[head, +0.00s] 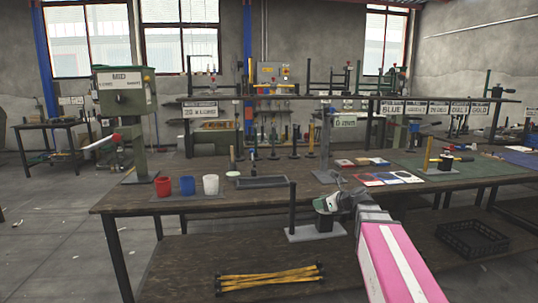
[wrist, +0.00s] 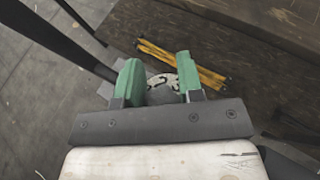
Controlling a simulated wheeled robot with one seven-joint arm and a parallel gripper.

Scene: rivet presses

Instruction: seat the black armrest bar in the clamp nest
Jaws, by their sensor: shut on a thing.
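A black bar (head: 292,208) stands upright near the front edge of the bench, at the left end of a grey plate (head: 302,236). It looks like the armrest bar. In the wrist view the black bar (wrist: 62,48) slants in from the upper left towards my left finger, outside the fingers. My gripper (head: 327,202) is right of the bar, above a dark block (head: 325,223) on the plate, which may be the clamp nest. In the wrist view my green-fingered gripper (wrist: 158,82) is shut on a pale round part with black marks (wrist: 186,70). Its lower side is hidden.
Yellow rods (head: 270,277) lie on the lower shelf, with a black crate (head: 472,240) at right. A grey post (head: 326,145) rises behind my gripper.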

